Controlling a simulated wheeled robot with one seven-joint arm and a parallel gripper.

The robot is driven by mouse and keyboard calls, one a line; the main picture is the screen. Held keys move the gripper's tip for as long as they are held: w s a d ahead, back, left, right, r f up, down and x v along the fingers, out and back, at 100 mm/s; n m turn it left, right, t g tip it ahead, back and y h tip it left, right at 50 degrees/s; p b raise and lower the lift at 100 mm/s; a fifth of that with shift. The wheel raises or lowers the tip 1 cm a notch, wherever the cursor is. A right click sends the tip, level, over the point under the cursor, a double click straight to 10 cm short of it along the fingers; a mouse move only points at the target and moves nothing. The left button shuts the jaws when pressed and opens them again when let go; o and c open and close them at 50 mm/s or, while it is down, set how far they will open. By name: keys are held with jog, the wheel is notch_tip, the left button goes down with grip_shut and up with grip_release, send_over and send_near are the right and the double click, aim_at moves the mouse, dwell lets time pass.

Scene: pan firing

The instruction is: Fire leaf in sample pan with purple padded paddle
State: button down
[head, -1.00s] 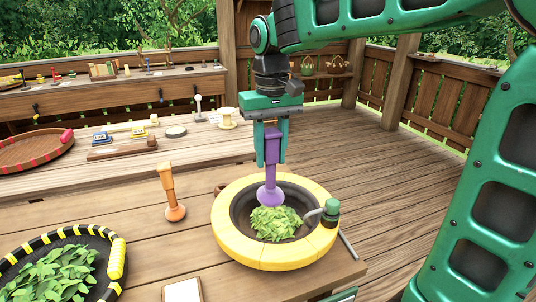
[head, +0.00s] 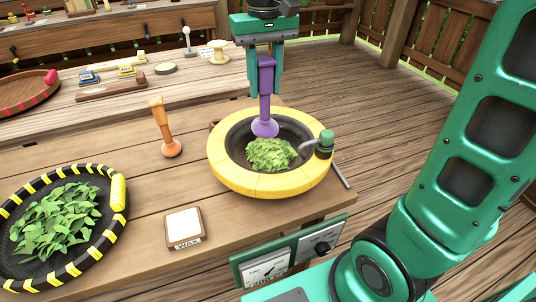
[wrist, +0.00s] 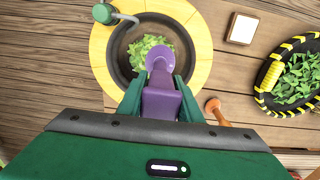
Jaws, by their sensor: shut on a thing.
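My green gripper (head: 265,66) is shut on the handle of the purple padded paddle (head: 265,100) and holds it upright, round pad down. The pad is over the far side of the sample pan (head: 236,178), a dark bowl with a wide yellow rim. I cannot tell whether the pad touches the pan wall. A heap of green leaf (head: 271,153) lies in the pan, just in front of the pad. In the wrist view the purple paddle (wrist: 160,95) hides part of the leaf (wrist: 148,44).
An orange paddle (head: 162,130) stands left of the pan. A black-and-yellow tray (head: 117,193) of leaves is at the left. A wax block (head: 184,223) lies in front. A green spout (head: 325,141) stands on the pan's right rim. A control panel with dials (head: 290,255) is at the front.

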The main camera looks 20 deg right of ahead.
jog(key=w+d, duration=0.4)
jog(key=shift+w+d, duration=0.3)
jog(key=shift+d, duration=0.1)
jog(key=shift+f, duration=0.15)
